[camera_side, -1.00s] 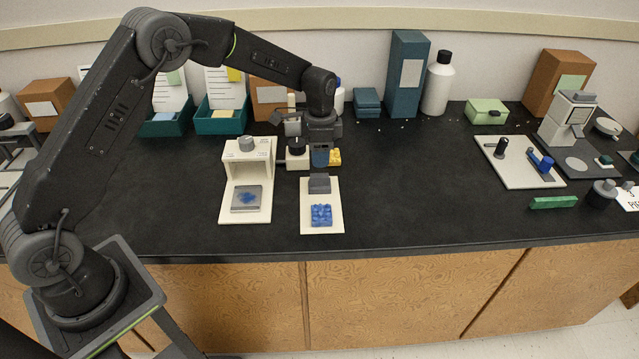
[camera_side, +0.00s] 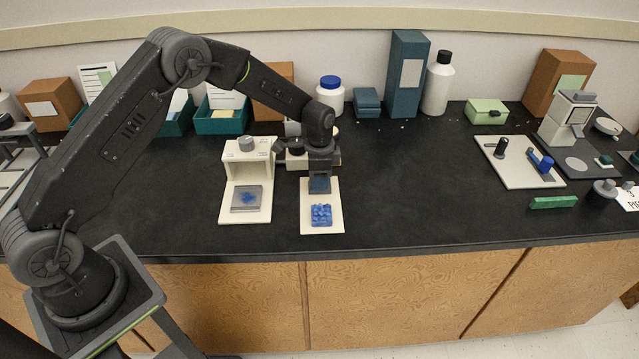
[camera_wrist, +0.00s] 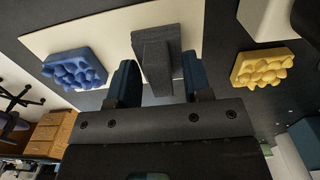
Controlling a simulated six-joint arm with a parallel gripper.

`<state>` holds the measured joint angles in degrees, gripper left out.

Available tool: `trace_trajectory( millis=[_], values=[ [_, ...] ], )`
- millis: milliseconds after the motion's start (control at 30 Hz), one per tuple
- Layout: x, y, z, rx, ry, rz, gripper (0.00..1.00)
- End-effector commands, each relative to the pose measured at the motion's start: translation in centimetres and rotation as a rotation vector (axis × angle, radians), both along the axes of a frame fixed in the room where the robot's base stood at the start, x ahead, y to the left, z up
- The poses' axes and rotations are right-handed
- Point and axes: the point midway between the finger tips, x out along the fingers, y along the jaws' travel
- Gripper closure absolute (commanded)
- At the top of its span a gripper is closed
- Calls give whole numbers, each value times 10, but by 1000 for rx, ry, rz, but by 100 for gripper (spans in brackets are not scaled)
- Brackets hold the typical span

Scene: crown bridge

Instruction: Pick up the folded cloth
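The grey folded cloth (camera_wrist: 156,45) lies on a white mat (camera_wrist: 90,35) in the wrist view, with a ridge pointing toward my gripper (camera_wrist: 159,78). My two dark blue fingers are apart, one on each side of the ridge. A gap shows on the right; on the left I cannot tell whether the finger touches. In the side view, my gripper (camera_side: 319,184) is low over the back part of the white mat (camera_side: 309,222), pointing down, and it hides the cloth.
A blue bumpy block (camera_side: 321,215) sits at the mat's front. A yellow bumpy block (camera_wrist: 263,69) shows in the wrist view. A white stand (camera_side: 232,200) with a grey plate is close on the left.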

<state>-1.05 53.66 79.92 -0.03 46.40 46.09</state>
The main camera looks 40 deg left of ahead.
Motion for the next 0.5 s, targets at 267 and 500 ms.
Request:
trace_trajectory(
  millis=[267,500],
  values=[
    [0,0,0,0,0,0,82],
    [0,0,1,0,0,0,100]
  ],
)
